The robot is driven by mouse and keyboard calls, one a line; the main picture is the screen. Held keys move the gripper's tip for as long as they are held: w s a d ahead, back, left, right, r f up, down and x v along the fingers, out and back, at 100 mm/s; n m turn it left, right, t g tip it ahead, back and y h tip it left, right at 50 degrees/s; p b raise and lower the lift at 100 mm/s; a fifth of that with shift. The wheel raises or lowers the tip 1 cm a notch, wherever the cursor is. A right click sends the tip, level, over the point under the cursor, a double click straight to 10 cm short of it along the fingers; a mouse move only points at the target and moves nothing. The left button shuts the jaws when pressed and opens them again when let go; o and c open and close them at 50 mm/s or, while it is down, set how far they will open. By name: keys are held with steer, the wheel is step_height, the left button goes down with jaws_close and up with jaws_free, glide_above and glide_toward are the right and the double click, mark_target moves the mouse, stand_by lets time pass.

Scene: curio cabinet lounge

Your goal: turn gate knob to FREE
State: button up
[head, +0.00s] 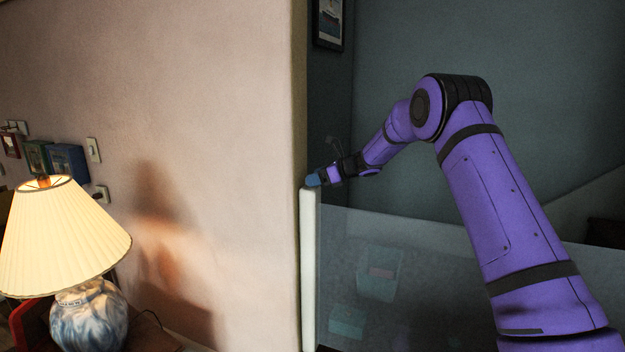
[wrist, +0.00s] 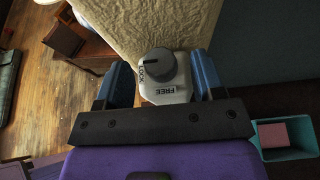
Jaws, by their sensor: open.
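The gate knob (wrist: 161,65) is a dark grey round dial on a pale plate (wrist: 170,92) in the wrist view. Its black pointer mark points left, on the side of the word LOCK. The word FREE is on the plate's near edge, upside down in this view. My gripper (wrist: 160,66) is open, with one blue finger on each side of the knob and a gap showing on both sides. In the head view my gripper (head: 313,181) is at the top of the white gate post (head: 309,265); the knob is hidden there.
A translucent gate panel (head: 440,275) runs right from the post. The beige wall (head: 225,130) ends beside the post. A lit lamp (head: 65,240) stands lower left. A teal bin (wrist: 290,152) with a pink item lies lower right in the wrist view.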

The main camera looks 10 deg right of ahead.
steer(key=shift+x, duration=0.85)
steer(key=c, duration=0.9)
steer(key=shift+w+d+n+g+y, duration=0.1)
steer(key=shift+n+g+y, duration=0.5)
steer(key=shift+n+g, duration=0.3)
steer(key=shift+n+g+y, duration=0.5)
steer(key=shift+n+g, duration=0.9)
steer(key=shift+g, duration=0.2)
steer(key=o, duration=0.9)
